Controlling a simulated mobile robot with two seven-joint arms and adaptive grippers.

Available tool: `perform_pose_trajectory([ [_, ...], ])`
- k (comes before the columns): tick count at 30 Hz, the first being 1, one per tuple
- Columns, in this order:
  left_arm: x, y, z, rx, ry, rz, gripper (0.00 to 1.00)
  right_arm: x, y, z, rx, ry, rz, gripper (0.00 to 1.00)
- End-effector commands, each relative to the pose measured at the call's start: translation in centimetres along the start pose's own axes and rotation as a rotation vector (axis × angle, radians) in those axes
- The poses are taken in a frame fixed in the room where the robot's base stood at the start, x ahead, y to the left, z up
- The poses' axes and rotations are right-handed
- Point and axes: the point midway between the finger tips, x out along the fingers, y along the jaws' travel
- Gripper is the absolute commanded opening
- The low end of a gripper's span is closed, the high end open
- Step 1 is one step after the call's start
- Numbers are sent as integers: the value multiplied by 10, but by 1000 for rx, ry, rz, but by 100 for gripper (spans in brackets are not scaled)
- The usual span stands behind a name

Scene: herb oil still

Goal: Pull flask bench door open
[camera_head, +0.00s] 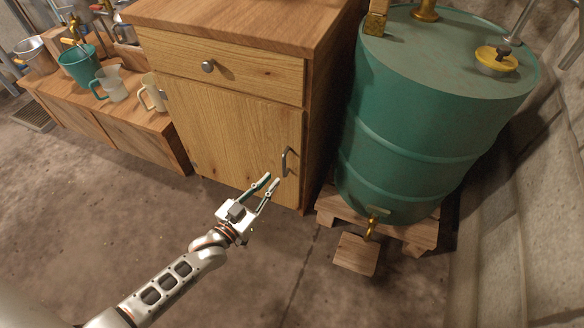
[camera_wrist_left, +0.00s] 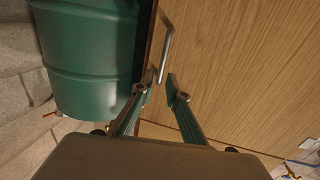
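The flask bench (camera_head: 225,60) is a wooden cabinet with a drawer above and a door (camera_head: 220,130) below. The door looks closed. Its metal bar handle (camera_head: 287,162) sits near the door's right edge. My left gripper (camera_head: 271,181) is open and empty, with its fingertips just below and left of the handle in the head view. In the left wrist view, the handle (camera_wrist_left: 166,52) lies just ahead of the open fingers (camera_wrist_left: 158,84), near the left fingertip. I cannot tell whether that fingertip touches it. My right gripper is in neither view.
A green drum (camera_head: 430,110) stands on a wooden pallet (camera_head: 415,235) right of the bench, with a brass tap (camera_head: 372,224) low on its front. A low wooden bench with jugs (camera_head: 110,84) and a green bucket (camera_head: 80,68) is at left.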

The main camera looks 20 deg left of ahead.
Motion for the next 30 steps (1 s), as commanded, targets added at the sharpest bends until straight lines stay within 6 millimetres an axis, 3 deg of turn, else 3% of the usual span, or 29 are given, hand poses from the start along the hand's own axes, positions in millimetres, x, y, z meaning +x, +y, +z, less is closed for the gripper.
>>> perform_pose_trajectory([
  [1, 1, -2, 11, -4, -1, -1, 15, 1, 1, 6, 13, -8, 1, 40],
  [8, 20, -6, 7, -6, 21, -3, 15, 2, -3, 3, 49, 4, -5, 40],
  [21, 77, -6, 8, -5, 17, -3, 15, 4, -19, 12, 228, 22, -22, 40],
  [30, 87, -6, 4, -5, 20, -3, 15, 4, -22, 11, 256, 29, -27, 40],
])
